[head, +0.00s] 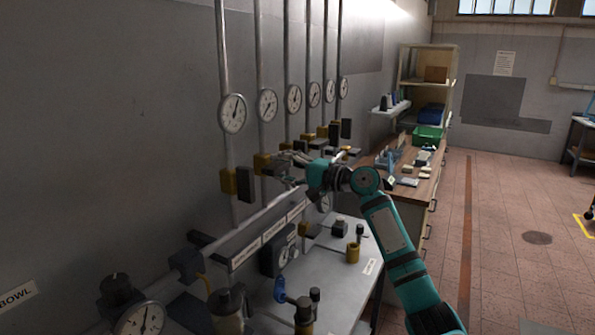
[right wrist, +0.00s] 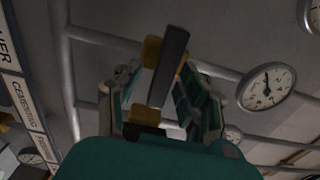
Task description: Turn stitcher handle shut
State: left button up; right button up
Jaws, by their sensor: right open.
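A dark flat lever handle (right wrist: 168,65) on a yellow valve body (right wrist: 151,52) fills the middle of the right wrist view. It lies across its pipe, roughly at right angles. My right gripper (right wrist: 165,100) is open, with one finger on each side of the handle; I cannot tell whether either finger touches it. In the head view my right gripper (head: 292,164) is at the row of wall valves, near the second yellow valve (head: 262,163), and partly hides the handles there. A label ending in "HER" (right wrist: 5,45) is cut off at the wrist view's edge. My left gripper is out of view.
Several vertical pipes carry round gauges (head: 233,113) and yellow valves (head: 228,182); the nearest has a dark handle (head: 245,185) hanging along its pipe. Below are a labelled rail (head: 272,232) and a grey bench (head: 335,262) with fittings. The floor (head: 500,230) at right is largely clear.

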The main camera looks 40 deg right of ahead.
jog(key=v, duration=1.1)
jog(key=shift+s+d, duration=0.25)
jog(key=shift+s, duration=0.05)
jog(key=shift+f, duration=0.1)
